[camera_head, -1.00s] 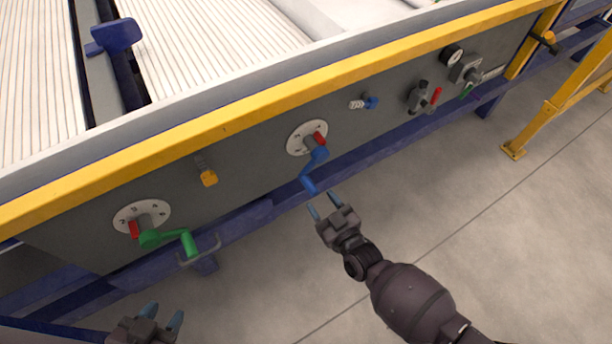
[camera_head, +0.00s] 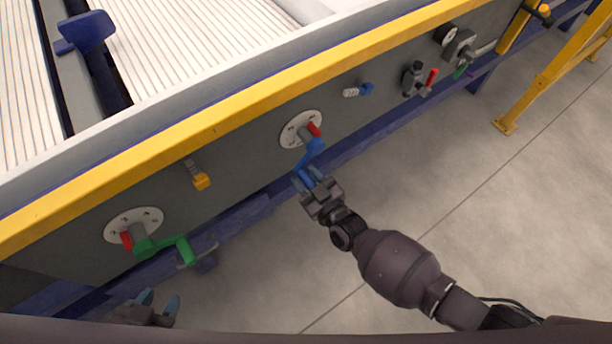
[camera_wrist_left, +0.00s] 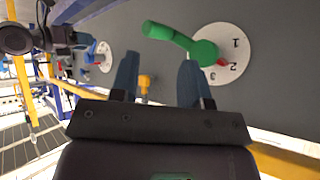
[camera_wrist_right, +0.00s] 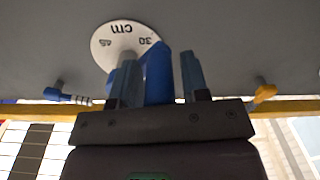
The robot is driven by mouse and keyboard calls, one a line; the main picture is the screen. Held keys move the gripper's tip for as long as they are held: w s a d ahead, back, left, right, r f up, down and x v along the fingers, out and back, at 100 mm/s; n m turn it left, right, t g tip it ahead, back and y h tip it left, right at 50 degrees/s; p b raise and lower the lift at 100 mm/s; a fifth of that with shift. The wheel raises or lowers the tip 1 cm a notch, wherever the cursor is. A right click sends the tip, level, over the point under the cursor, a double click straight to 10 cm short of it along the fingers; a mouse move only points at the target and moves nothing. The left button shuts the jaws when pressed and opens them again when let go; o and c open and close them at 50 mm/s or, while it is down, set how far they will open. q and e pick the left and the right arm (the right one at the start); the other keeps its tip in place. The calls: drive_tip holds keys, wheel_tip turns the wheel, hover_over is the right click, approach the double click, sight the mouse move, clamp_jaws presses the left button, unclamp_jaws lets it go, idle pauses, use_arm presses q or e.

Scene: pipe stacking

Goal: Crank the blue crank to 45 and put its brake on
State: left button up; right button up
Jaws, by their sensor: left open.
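The blue crank (camera_head: 314,153) sits on a round white dial (camera_head: 292,134) on the grey panel, with a red piece (camera_head: 314,129) at its hub. Its arm points down. In the right wrist view, the dial (camera_wrist_right: 105,42) reads "cm", 30 and what looks like 45, upside down. My right gripper (camera_head: 309,180) is at the crank's lower end, open, with the blue handle (camera_wrist_right: 158,78) between its fingers; contact is unclear. A blue-tipped spring knob (camera_head: 364,89) is right of the dial; which part is the brake is unclear. My left gripper (camera_head: 157,303) is open and empty, low at left.
A green crank (camera_head: 180,247) on another dial (camera_head: 120,222) is at left, near my left gripper. A yellow knob (camera_head: 201,181) lies between the cranks. Red-handled and green-handled fittings are at right. A yellow rail (camera_head: 230,110) runs above; open floor lies in front.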

sight(301, 166)
clamp_jaws()
drive_tip(key=shift+a+r, duration=0.1)
